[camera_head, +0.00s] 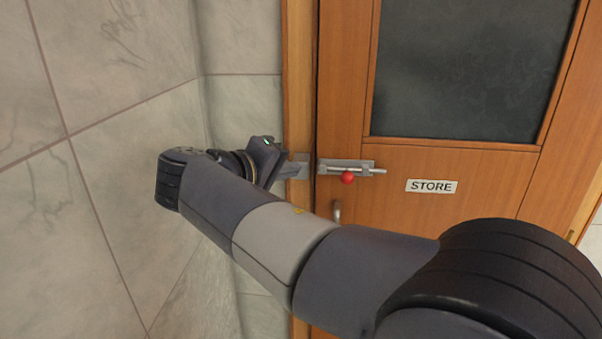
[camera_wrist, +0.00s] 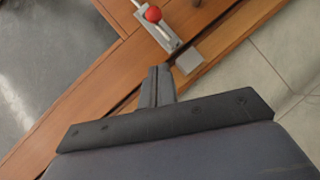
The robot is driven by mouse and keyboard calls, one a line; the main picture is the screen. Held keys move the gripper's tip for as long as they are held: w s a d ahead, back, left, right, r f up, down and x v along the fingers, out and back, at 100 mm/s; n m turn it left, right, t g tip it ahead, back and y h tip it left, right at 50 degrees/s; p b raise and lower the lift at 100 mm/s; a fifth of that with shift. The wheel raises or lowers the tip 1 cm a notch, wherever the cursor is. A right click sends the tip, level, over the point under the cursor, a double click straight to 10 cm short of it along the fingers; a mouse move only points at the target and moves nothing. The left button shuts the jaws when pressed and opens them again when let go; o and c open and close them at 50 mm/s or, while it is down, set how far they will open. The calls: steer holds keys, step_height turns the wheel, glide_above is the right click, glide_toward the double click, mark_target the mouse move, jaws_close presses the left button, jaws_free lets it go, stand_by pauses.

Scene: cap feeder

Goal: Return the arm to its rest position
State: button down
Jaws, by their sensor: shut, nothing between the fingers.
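My gripper (camera_head: 288,173) is at the left edge of the door, beside the metal plate on the door frame. In the wrist view my gripper (camera_wrist: 159,72) has its two fingers together, with nothing between them. My arm reaches across the lower part of the head view, from the right to the left, and is extended. The arm hides part of the door and the frame below the bolt.
A wooden door (camera_head: 480,175) with a dark glass pane and a STORE sign (camera_head: 431,186) stands ahead. A metal bolt (camera_head: 372,170) with a red knob (camera_head: 347,178) is close to my gripper. A handle (camera_head: 337,210) shows below. A tiled wall (camera_head: 110,110) is at left.

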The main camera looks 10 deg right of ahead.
steer(key=shift+s+a+r, duration=0.15)
steer(key=shift+s+a, duration=0.05)
steer(key=shift+a, duration=0.1)
steer(key=shift+d, duration=0.1)
